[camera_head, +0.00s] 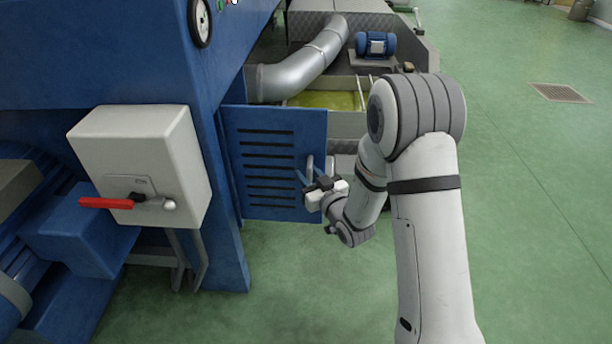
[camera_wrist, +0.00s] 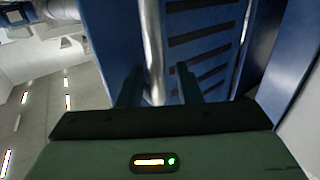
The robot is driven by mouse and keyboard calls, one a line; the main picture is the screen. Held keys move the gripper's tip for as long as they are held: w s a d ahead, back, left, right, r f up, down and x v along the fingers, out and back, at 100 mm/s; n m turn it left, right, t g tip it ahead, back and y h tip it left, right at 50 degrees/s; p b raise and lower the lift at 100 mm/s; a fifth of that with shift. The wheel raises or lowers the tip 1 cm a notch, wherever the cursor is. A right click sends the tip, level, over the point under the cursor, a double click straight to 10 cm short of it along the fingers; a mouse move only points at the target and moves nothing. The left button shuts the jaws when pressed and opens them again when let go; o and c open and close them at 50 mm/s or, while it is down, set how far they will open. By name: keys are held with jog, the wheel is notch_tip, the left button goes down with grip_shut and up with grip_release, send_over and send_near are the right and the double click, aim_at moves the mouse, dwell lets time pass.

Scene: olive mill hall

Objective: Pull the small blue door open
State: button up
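The small blue door (camera_head: 277,207) has a column of dark horizontal slots. In the head view its panel extends to the right of a blue machine post; I cannot tell how far it is swung. Its upright metal handle (camera_head: 310,167) is near the door's right edge. My gripper (camera_head: 310,181) is at the handle, its fingers pointing towards the door. In the wrist view the handle (camera_wrist: 154,45) passes between the two fingers of my gripper (camera_wrist: 160,84). The fingers are apart, with a visible gap to the right of the bar. The slotted door (camera_wrist: 203,25) is behind them.
A white switch box (camera_head: 135,150) with a red lever (camera_head: 106,203) stands out left of the door. Behind the door are a silver duct (camera_head: 300,72), a yellow-green vat (camera_head: 325,100) and a blue motor (camera_head: 375,45). Green floor (camera_head: 530,190) is clear on the right.

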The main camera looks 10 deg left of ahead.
jog(key=shift+s+d, duration=0.25)
jog(key=shift+s, duration=0.05)
jog(key=p+v, duration=0.2)
jog(key=v, duration=0.5)
dwell(0.3)
